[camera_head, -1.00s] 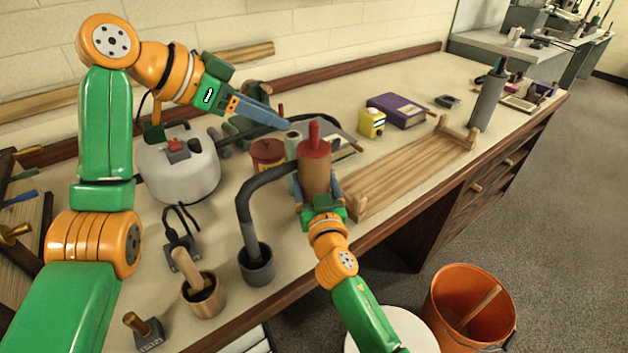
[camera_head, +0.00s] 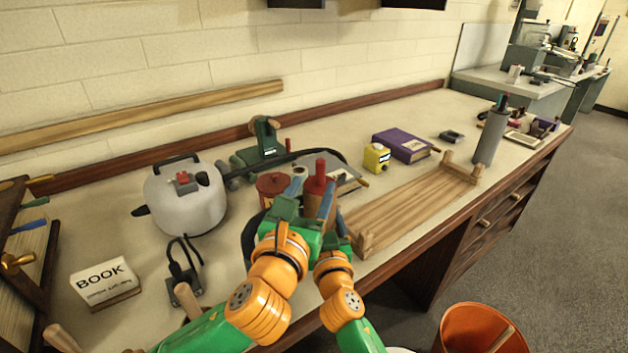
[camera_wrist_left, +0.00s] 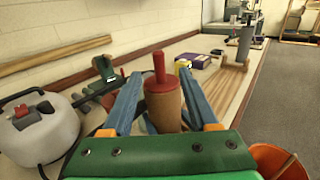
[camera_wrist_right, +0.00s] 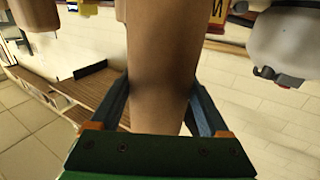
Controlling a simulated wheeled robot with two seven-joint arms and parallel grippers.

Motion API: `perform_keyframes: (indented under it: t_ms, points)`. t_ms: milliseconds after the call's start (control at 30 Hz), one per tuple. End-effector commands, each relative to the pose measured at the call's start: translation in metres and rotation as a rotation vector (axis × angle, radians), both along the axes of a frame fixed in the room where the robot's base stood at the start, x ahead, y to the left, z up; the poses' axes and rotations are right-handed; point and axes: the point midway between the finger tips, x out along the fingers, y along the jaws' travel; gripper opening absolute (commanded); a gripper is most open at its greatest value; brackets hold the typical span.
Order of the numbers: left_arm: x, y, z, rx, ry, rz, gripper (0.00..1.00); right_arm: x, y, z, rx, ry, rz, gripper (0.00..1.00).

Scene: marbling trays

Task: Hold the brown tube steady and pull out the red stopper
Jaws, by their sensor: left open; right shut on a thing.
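The brown tube (camera_head: 313,203) stands upright near the front of the bench, with the red stopper (camera_head: 320,171) in its top. In the left wrist view, the stopper (camera_wrist_left: 160,68) and the tube's upper part (camera_wrist_left: 163,110) lie between the two blue fingers of my open left gripper (camera_wrist_left: 159,82), with gaps at both sides. In the head view my left gripper (camera_head: 311,187) covers much of the tube. My right gripper (camera_wrist_right: 160,85) is shut on the tube's body, one finger on each side. It is mostly hidden behind the left gripper in the head view.
A red-brown pot (camera_head: 273,187) stands just behind the grippers. A wooden rack (camera_head: 410,208) lies to the right, with a yellow box (camera_head: 376,158) and a purple book (camera_head: 402,146) behind it. A white canister (camera_head: 186,200) and a white book (camera_head: 104,283) are at left.

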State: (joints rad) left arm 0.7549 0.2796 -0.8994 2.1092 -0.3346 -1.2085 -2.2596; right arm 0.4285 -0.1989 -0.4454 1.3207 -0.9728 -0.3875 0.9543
Motion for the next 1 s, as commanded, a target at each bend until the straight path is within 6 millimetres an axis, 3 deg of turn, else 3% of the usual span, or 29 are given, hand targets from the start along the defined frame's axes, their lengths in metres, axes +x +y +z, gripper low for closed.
perform_keyframes:
  t_ms: [200, 400, 567, 833, 1000]
  points:
    - [0.055, -0.011, 0.0, -0.004, 0.004, 0.005, 0.6, 0.0, 0.0, 0.0, 0.0, 0.0, 0.0, 0.13]
    - [0.091, -0.02, 0.001, -0.006, 0.002, 0.004, 0.6, 0.0, 0.0, 0.0, 0.0, 0.0, 0.0, 0.13]
    - [0.103, -0.022, 0.001, -0.006, 0.004, 0.003, 0.6, 0.0, 0.0, 0.0, 0.0, 0.0, 0.0, 0.13]
    - [0.105, -0.023, 0.001, -0.007, 0.004, 0.004, 0.6, 0.0, 0.0, 0.0, 0.0, 0.0, 0.0, 0.13]
    - [0.104, -0.022, 0.0, -0.007, 0.005, 0.004, 0.14, 0.0, 0.0, 0.0, 0.0, 0.0, 0.0, 0.13]
